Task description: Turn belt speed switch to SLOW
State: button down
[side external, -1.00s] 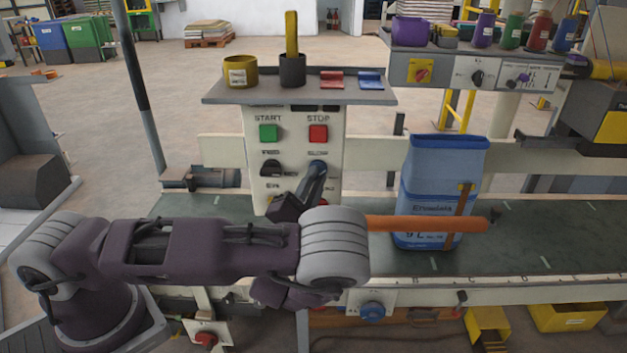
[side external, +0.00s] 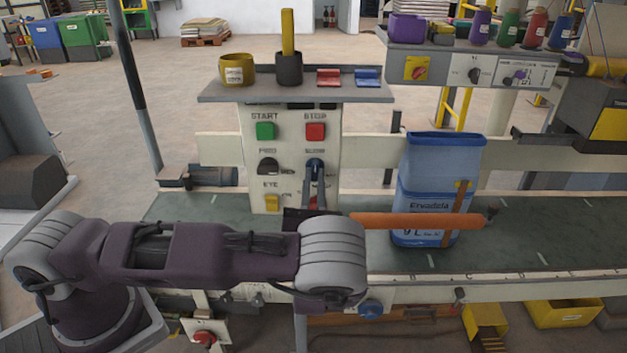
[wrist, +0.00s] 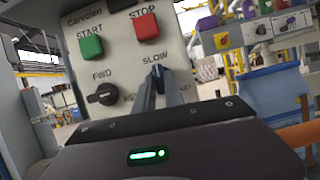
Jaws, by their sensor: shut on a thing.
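The belt speed switch (wrist: 158,71) is a dark knob below the SLOW label on the pale control panel (side external: 290,155). Its tip shows between my fingers and looks roughly upright, toward SLOW; its exact angle is partly hidden. My gripper (wrist: 160,84) is shut on this knob, with a grey finger on either side. In the side view my gripper (side external: 315,172) reaches up to the panel below the red STOP button, its fingers near upright, and hides most of the knob.
Left of the switch is the black FWD/REV knob (wrist: 102,94). Above are the green START button (wrist: 92,47) and red STOP button (wrist: 146,26). A yellow EYE switch (side external: 272,203) sits lower left. A blue sack (side external: 440,180) stands on the belt (side external: 545,235) at right.

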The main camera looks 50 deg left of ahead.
jog(key=shift+n+g+y, duration=0.3)
jog(key=shift+n, duration=0.4)
jog(key=c, duration=1.4)
grip_release()
jog(key=shift+c, duration=0.2)
